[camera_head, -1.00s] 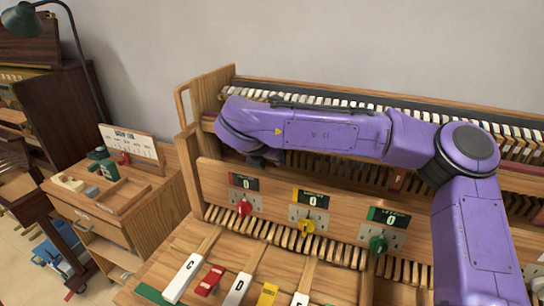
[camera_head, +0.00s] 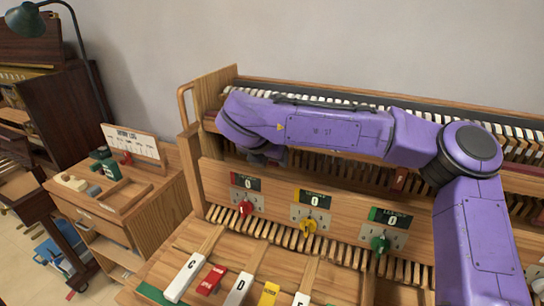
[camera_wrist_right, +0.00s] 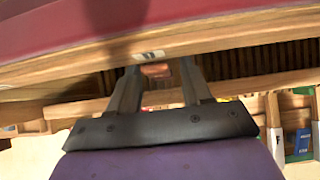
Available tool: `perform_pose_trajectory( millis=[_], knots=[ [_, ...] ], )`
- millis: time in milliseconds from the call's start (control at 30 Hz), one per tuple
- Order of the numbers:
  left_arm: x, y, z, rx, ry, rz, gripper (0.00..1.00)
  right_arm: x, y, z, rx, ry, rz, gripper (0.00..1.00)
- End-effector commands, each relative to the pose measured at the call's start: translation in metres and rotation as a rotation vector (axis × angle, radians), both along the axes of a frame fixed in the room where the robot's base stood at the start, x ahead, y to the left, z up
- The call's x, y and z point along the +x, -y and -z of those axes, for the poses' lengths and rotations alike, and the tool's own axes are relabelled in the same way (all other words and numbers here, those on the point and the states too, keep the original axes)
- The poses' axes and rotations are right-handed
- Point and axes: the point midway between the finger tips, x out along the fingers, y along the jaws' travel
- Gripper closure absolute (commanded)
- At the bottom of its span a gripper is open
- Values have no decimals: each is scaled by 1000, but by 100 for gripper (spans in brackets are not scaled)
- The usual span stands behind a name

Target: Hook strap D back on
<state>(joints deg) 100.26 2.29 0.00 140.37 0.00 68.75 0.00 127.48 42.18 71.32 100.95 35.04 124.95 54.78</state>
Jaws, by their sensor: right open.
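My right arm crosses in front of the piano action in the head view, and its dark gripper (camera_head: 264,157) shows only partly beneath the far end of the arm. In the right wrist view my right gripper (camera_wrist_right: 160,70) is open, with its two fingers apart under a wooden edge. A small reddish-brown piece (camera_wrist_right: 156,70) shows between and beyond the fingers; I cannot tell whether it touches them. No strap can be made out, and strap D cannot be told apart. The key marked D (camera_head: 238,292) lies at the front. My left gripper is not in view.
A row of white-topped parts (camera_head: 320,98) runs along the back. A wooden side cabinet (camera_head: 120,215) with a tray stands at the left.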

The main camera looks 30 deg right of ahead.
Motion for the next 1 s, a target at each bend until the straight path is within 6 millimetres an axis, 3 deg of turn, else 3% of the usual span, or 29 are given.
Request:
perform_pose_trajectory(
  millis=[500, 1000],
  knots=[
    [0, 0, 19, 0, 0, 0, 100, -41, -49, -76, -2, 4, -3, 51],
    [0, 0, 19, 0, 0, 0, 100, -44, -51, -80, -1, 2, -3, 51]
  ],
)
